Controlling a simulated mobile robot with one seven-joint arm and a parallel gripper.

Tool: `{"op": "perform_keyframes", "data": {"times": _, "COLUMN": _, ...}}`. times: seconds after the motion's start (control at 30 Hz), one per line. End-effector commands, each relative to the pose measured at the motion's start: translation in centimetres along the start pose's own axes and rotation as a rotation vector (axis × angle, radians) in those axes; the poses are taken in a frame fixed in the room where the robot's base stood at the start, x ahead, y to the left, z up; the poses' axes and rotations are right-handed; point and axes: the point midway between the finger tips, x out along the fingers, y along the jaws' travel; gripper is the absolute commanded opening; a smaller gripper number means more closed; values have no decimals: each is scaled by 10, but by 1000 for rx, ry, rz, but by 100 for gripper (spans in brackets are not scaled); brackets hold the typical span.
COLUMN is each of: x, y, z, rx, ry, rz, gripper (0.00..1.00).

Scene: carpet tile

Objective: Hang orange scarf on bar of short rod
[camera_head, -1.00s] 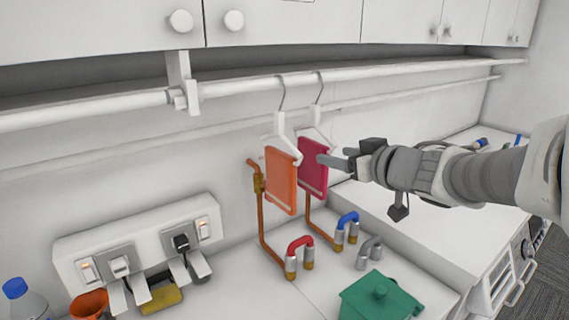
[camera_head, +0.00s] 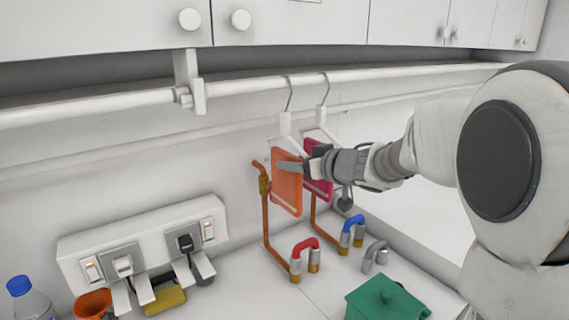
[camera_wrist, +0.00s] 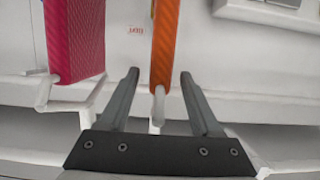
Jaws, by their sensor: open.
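The orange scarf (camera_head: 286,192) hangs folded over a white hanger (camera_head: 285,124), whose hook is on the bar (camera_head: 250,85) below the cabinets. My gripper (camera_head: 290,166) is at the scarf's upper part, with one finger in front of it. In the wrist view the orange scarf (camera_wrist: 165,42) shows edge-on, and the open fingers of my gripper (camera_wrist: 160,75) stand on either side of its line. The white hanger end lies between the fingers, with gaps on both sides. I cannot tell which bar section is the short rod.
A crimson scarf (camera_head: 318,187) hangs on a second hanger just right of the orange one, close to my gripper. A bracket (camera_head: 188,80) holds the bar to the left.

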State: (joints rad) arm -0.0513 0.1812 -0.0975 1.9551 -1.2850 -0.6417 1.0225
Motion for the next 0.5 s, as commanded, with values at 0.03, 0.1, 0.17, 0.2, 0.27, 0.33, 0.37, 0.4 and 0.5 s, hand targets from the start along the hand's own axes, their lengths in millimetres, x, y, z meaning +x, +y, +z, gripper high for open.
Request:
{"op": "perform_keyframes", "data": {"times": 0.03, "x": 10, "y": 0, "z": 1, "rx": 1, "ry": -1, "rz": -2, "gripper": 65}}
{"op": "perform_keyframes", "data": {"times": 0.1, "x": 22, "y": 0, "z": 1, "rx": 1, "ry": -1, "rz": -2, "gripper": 65}}
{"op": "perform_keyframes", "data": {"times": 0.17, "x": 29, "y": 0, "z": 0, "rx": 1, "ry": -1, "rz": -1, "gripper": 65}}
{"op": "perform_keyframes", "data": {"times": 0.2, "x": 34, "y": 0, "z": 0, "rx": 1, "ry": 0, "rz": 0, "gripper": 65}}
{"op": "perform_keyframes", "data": {"times": 0.27, "x": 39, "y": 0, "z": 0, "rx": 1, "ry": 1, "rz": 0, "gripper": 65}}
{"op": "perform_keyframes", "data": {"times": 0.33, "x": 44, "y": 0, "z": 0, "rx": 1, "ry": 1, "rz": 0, "gripper": 65}}
{"op": "perform_keyframes", "data": {"times": 0.37, "x": 45, "y": 0, "z": 0, "rx": 1, "ry": 0, "rz": 0, "gripper": 65}}
{"op": "perform_keyframes", "data": {"times": 0.4, "x": 47, "y": 0, "z": 0, "rx": 1, "ry": 0, "rz": 0, "gripper": 65}}
{"op": "perform_keyframes", "data": {"times": 0.5, "x": 48, "y": 0, "z": 0, "rx": 0, "ry": 1, "rz": 1, "gripper": 65}}
